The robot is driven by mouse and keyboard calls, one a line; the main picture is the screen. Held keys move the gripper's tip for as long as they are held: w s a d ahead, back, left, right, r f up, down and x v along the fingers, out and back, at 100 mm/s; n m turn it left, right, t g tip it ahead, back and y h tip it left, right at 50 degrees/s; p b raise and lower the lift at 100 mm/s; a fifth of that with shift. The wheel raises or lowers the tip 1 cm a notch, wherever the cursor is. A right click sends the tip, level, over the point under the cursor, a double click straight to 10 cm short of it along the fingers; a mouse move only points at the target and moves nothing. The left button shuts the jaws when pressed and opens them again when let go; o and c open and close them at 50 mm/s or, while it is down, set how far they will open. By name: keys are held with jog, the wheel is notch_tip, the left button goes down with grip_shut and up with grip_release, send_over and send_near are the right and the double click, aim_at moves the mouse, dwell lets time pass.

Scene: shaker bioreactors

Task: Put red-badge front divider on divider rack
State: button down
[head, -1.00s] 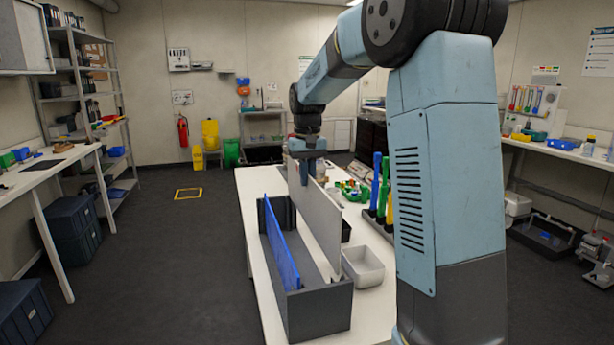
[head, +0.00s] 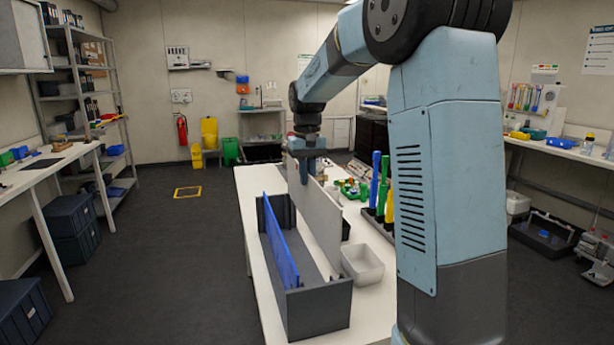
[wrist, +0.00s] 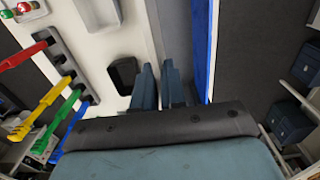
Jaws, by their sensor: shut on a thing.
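My gripper (head: 305,173) is shut on the upper edge of a pale grey flat panel, the front divider (head: 322,222), which stands upright. No red badge can be made out on it. In the wrist view, my gripper (wrist: 160,88) shows its two fingers close together, with the panel seen nearly edge-on. The divider rack (head: 318,310) is a dark grey open trough on the white table. The panel is along the rack's right side; I cannot tell whether its lower edge is inside. A blue divider (head: 280,245) stands upright in the rack, left of the panel.
An empty pale bin (head: 363,268) stands just right of the rack on the white table (head: 258,302). Blue, green and yellow upright tools (head: 380,185) stand in a holder further right. Small green items (head: 350,190) lie behind.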

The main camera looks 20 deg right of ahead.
aim_at(307, 207)
jog(key=shift+f, duration=4.9)
dwell(3.1)
